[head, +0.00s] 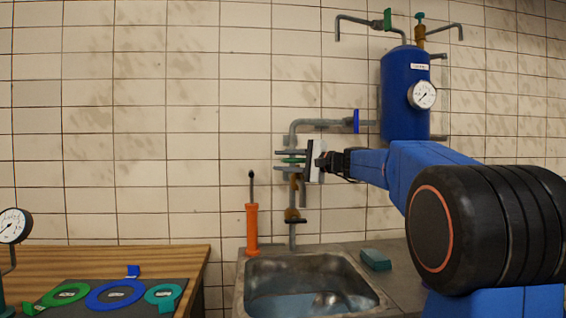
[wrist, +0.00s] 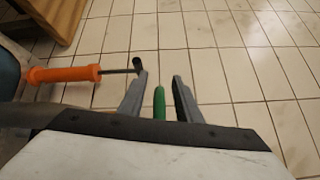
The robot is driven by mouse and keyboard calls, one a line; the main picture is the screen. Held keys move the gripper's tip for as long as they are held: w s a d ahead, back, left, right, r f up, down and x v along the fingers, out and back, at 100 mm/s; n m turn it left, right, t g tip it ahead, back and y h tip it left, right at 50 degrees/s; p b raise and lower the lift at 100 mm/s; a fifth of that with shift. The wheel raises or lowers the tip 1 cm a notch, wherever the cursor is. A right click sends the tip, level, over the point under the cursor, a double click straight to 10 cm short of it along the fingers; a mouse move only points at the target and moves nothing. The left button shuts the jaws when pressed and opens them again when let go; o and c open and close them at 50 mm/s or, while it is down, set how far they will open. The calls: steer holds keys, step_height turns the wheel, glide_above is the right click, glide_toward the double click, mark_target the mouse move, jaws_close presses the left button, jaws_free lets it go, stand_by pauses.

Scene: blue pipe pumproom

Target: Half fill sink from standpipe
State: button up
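The metal sink (head: 256,272) is set in the counter; a bluish surface like water (head: 312,304) shows low in it, cut off by the frame edge. The fingers are apart.
An orange-handled tool (head: 252,228) stands behind the sink's left corner. A teal block (head: 375,259) lies right of the sink. A blue tank (head: 405,95) with a gauge hangs above right. Coloured rings (head: 115,294) lie on the wooden table at left.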

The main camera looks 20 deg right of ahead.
mark_target(298, 161)
jaws_close()
steer(key=shift+s+d+n+g+y, duration=0.1)
steer(key=shift+s+n+g+y, duration=0.3)
steer(key=shift+n+g+y, duration=0.5)
steer(key=shift+s+d+n+g+y, duration=0.15)
steer(key=shift+s+n+g+y, duration=0.25)
steer(key=shift+n+g+y, duration=0.5)
steer(key=shift+s+d+n+g+y, duration=0.1)
steer(key=shift+s+n+g+y, duration=0.3)
steer(key=shift+n+g+y, duration=0.45)
steer(key=shift+g, duration=0.25)
steer(key=shift+f, duration=0.1)
jaws_free()
